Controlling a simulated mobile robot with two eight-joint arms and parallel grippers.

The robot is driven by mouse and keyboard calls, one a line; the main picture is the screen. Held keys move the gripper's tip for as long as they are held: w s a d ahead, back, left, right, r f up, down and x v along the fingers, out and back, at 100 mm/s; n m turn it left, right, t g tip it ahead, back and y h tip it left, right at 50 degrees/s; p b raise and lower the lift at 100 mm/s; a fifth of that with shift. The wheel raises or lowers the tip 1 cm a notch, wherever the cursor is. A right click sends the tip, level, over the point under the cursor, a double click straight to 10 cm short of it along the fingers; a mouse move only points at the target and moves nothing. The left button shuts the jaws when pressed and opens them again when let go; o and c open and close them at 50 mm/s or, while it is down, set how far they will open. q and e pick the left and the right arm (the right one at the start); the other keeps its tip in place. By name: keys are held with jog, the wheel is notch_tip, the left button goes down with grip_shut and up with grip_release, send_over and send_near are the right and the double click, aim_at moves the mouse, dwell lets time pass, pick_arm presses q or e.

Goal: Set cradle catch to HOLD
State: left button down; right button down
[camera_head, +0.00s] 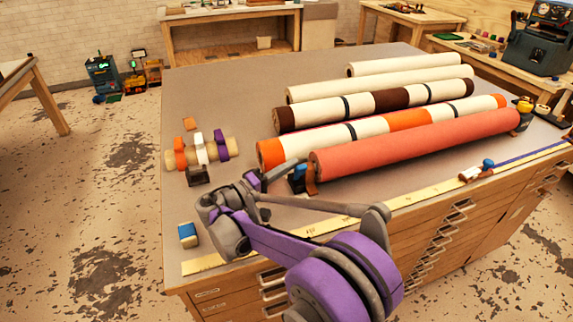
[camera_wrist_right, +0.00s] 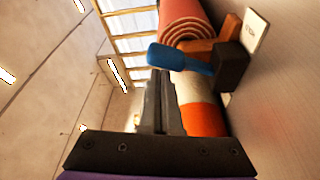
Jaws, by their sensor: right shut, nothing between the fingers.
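The cradle catch has a blue lever (camera_head: 298,172) and stands at the near left end of the salmon roll (camera_head: 415,137). In the right wrist view the blue lever (camera_wrist_right: 178,59) reaches out from a black block (camera_wrist_right: 232,66) beside an orange-brown cradle piece (camera_wrist_right: 202,47). A small white label (camera_wrist_right: 255,33) is by the block; its print is too small to read. My right gripper (camera_head: 282,169) is shut and empty, its tips close to the lever. In the wrist view the shut fingers (camera_wrist_right: 160,78) overlap the lever's free end; I cannot tell whether they touch. My left gripper is out of view.
Several other rolls (camera_head: 380,86) lie behind the salmon one. A stand with coloured rings (camera_head: 200,150) and a blue-topped block (camera_head: 187,234) are at the left of the table. A yellow ruler strip (camera_head: 425,194) runs along the front edge. The table's back left is clear.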

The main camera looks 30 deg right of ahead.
jog(key=shift+s+f, duration=0.1)
jog(key=shift+s, duration=0.1)
dwell(0.5)
jog(key=shift+a+f, duration=0.1)
jog(key=shift+a, duration=0.45)
jog(key=a, duration=0.6)
jog(key=s+a, duration=0.1)
jog(key=a, duration=0.2)
jog(key=shift+a+f+b, duration=0.25)
jog(key=shift+a+b, duration=0.1)
jog(key=shift+a, duration=0.05)
